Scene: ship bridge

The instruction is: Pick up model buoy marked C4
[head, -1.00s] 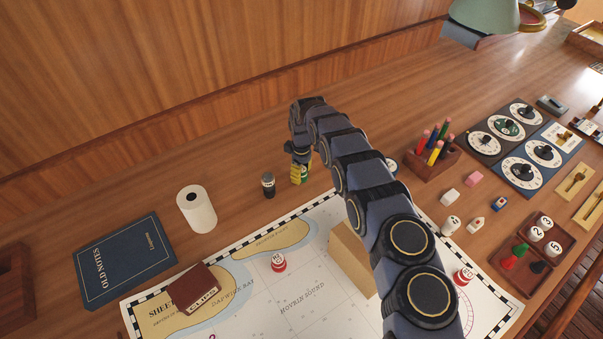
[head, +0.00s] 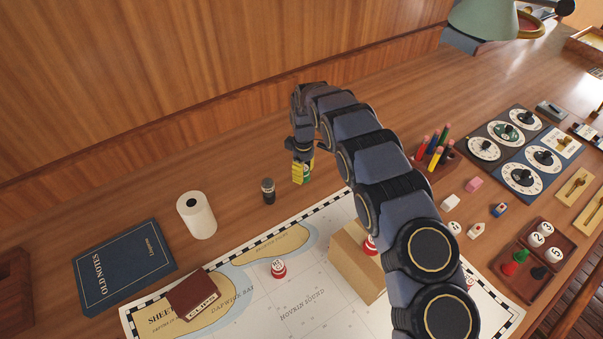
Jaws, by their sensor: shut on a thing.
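My gripper (head: 302,168) is at the far side of the desk, beyond the chart's top edge, pointing down. A dark grey and black model buoy (head: 268,191) stands upright just to the left of my gripper.
A white paper roll (head: 197,216) and a blue book (head: 122,268) lie left. On the chart (head: 300,290) are a red-and-white buoy (head: 278,269), a wooden block (head: 352,262) and a clips box (head: 196,295). A pencil holder (head: 440,160) stands right.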

